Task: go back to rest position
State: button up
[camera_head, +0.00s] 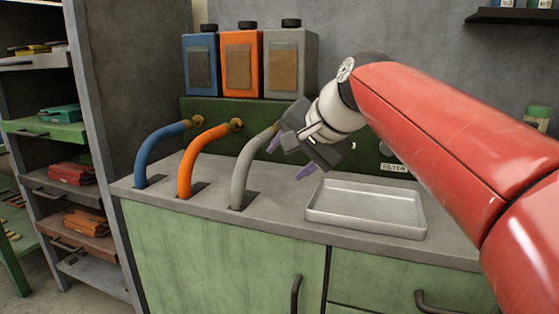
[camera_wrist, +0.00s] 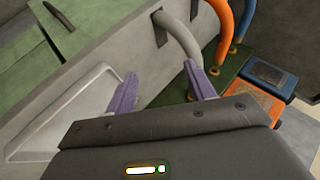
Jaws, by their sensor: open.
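My gripper (camera_head: 289,160) is open, with its two purple fingers apart. In the head view it hangs above the counter, close to the upper part of the grey hose (camera_head: 243,178) and left of the tray. In the wrist view the purple fingers (camera_wrist: 160,88) are spread, with nothing visible held between them. The grey hose (camera_wrist: 180,38) lies beyond the fingertips there; I cannot tell whether they touch it. My red arm reaches in from the right of the head view.
An empty metal tray (camera_head: 366,230) sits on the counter (camera_head: 281,221). Orange (camera_head: 187,168) and blue (camera_head: 143,157) hoses stand left of the grey one. Blue (camera_head: 202,67), orange (camera_head: 241,65) and grey (camera_head: 290,67) canisters stand behind. A shelf with drawers (camera_head: 45,130) is at left.

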jog(key=s+d+f+n+h, duration=0.1)
jog(key=s+d+f+h, duration=0.1)
jog(key=s+d+f, duration=0.2)
jog(key=s+d+f+n+g+h, duration=0.1)
jog(key=s+d+f, duration=0.4)
jog(key=s+f, duration=0.5)
jog(key=s+d+f+n+g+h, duration=0.1)
jog(key=s+d+f+n+h, duration=0.1)
jog(key=s+f, duration=0.5)
notch_tip(320, 180, down, 4)
jog(key=shift+s+d+f+n+h, duration=0.15)
jog(key=shift+s+d+n+h, duration=0.2)
jog(key=shift+d+n, duration=0.6)
jog(key=shift+d+m, duration=0.2)
jog(key=shift+m, duration=0.05)
